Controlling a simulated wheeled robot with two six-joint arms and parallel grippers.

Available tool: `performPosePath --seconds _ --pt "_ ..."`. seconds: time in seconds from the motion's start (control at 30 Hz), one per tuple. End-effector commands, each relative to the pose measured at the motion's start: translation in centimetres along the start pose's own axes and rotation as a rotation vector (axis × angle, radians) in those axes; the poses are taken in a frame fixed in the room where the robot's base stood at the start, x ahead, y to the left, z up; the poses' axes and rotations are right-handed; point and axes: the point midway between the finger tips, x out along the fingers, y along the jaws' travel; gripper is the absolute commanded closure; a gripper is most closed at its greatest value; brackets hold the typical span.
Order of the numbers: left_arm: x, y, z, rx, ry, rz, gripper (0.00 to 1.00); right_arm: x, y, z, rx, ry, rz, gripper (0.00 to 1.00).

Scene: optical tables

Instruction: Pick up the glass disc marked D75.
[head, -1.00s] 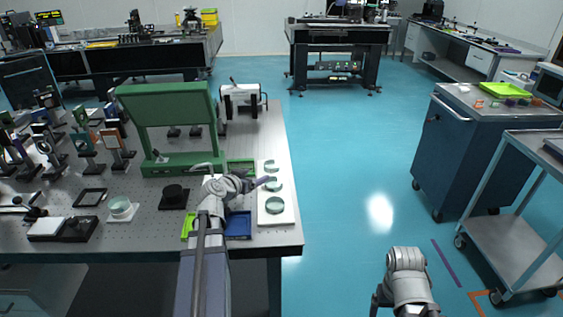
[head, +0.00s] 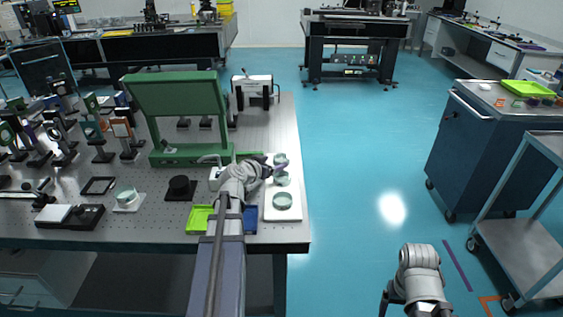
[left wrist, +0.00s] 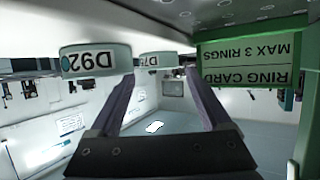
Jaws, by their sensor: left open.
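The disc marked D75 (left wrist: 158,60) shows in the left wrist view, beyond and between my open left fingertips (left wrist: 160,78), with a gap. The disc marked D92 (left wrist: 95,62) looks larger and nearer, left of the fingers. In the head view three pale green glass discs stand in a row on a white tray (head: 270,214): a far one (head: 280,159), a middle one (head: 282,179) and a near one (head: 283,201). Their marks are not readable there; the far one appears to be D75. My left gripper (head: 282,168) is open and empty by the far and middle discs.
A green holder labelled RING CARD MAX 3 RINGS (left wrist: 248,62) is close on the right in the left wrist view. A green panel stand (head: 172,105), a yellow-green tray (head: 199,219) and a blue tray (head: 250,221) are near my left arm. Open floor lies right of the table.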

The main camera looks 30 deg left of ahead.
Motion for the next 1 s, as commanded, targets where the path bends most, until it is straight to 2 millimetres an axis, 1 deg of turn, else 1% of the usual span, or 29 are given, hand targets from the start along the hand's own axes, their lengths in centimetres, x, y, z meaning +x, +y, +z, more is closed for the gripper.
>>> performPosePath --seconds 0.23,0.33,0.4,0.6,1.0 --pt "3.5 0.1 -0.5 0.001 0.000 0.002 0.19 0.9 -0.1 -0.1 0.000 0.000 0.000 0.14" --pt "4.7 0.0 -0.4 0.001 0.000 0.001 0.19 1.5 -0.1 -0.1 0.000 0.000 0.000 0.14" --pt "5.0 0.1 -0.4 0.000 0.000 0.001 0.19 1.5 -0.1 -0.1 0.000 0.000 0.000 0.14" --pt "4.9 0.1 -0.5 0.000 0.000 0.000 0.19 1.4 -0.1 -0.1 0.000 0.000 0.000 0.14" --pt "4.9 0.1 -0.5 0.000 0.000 0.000 0.64 1.4 -0.1 -0.1 0.000 0.000 0.000 0.14"
